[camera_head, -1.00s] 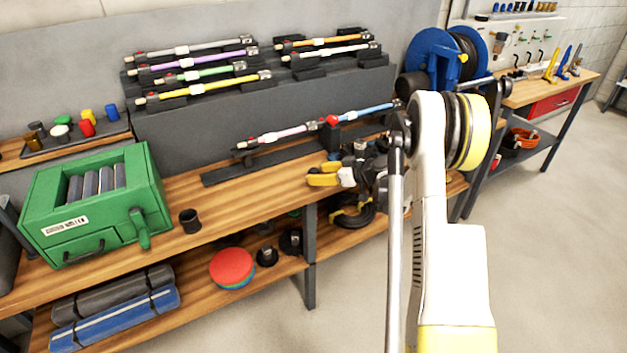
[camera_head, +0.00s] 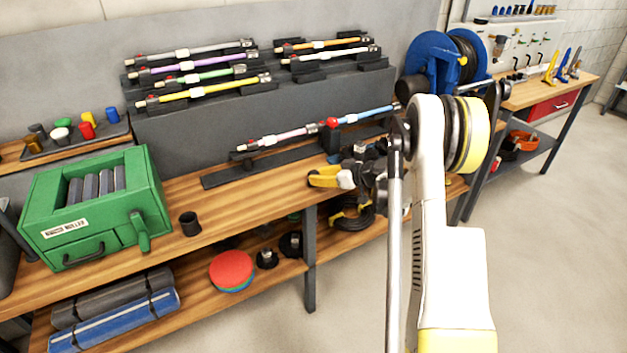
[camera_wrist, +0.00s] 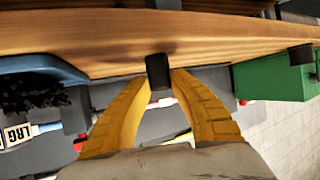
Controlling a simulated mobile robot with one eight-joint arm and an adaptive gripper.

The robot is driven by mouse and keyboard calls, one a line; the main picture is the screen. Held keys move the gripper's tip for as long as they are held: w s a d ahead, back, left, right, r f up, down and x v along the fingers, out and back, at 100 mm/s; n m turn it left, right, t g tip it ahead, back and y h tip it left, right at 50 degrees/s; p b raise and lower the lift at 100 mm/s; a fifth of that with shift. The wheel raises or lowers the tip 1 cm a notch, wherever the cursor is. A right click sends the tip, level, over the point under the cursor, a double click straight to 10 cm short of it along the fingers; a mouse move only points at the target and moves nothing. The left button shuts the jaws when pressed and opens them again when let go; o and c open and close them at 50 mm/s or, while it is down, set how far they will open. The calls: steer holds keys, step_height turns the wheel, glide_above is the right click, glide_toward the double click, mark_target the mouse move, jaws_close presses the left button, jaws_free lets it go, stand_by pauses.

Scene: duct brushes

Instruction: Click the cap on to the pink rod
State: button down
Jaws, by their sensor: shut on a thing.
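The pink rod (camera_head: 290,136) lies in a dark holder (camera_head: 225,180) on the bench, in line with a blue rod (camera_head: 368,113). A red knob (camera_head: 332,122) tops a block between them. My gripper (camera_head: 318,178) is over the bench's front part, in front of the pink rod and apart from it. In the wrist view my yellow fingers (camera_wrist: 158,92) are shut on a small dark cap (camera_wrist: 158,70). The head view does not show that cap clearly. The pink rod cannot be told for sure in the wrist view.
A rack (camera_head: 215,122) behind holds several coloured rods. A green box (camera_head: 65,185) with a crank and a small black cup (camera_head: 189,222) stand to the left. A tray (camera_head: 108,136) holds coloured caps. A blue reel (camera_head: 425,55) is at the right. The bench between cup and gripper is clear.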

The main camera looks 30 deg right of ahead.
steer(key=shift+r+p, duration=1.45)
steer(key=shift+r, duration=1.55)
